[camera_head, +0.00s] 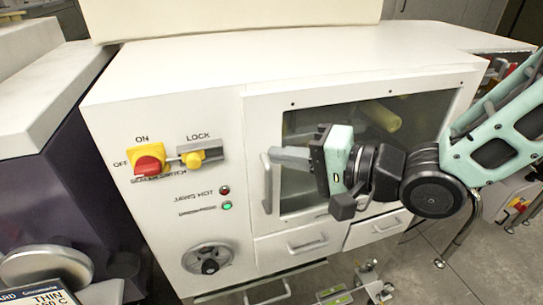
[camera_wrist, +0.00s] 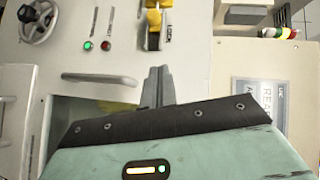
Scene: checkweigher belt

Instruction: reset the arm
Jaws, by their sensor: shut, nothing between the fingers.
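My gripper (camera_head: 275,157) is shut and empty. In the head view its mint-green and black body is in front of the machine's window, with the grey fingers pointing left, close to the upright door handle (camera_head: 267,184). I cannot tell whether the fingers touch it. In the wrist view the shut fingers (camera_wrist: 155,82) point up the picture toward the yellow lock. My arm comes in from the right edge of the head view.
A white machine (camera_head: 180,90) fills the middle. Its panel has a red and yellow switch (camera_head: 149,160), a yellow lock (camera_head: 200,155), a lit green lamp (camera_head: 227,206) and a handwheel (camera_head: 208,258). Drawers (camera_head: 300,242) sit below the window. Open floor (camera_head: 470,265) shows at lower right.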

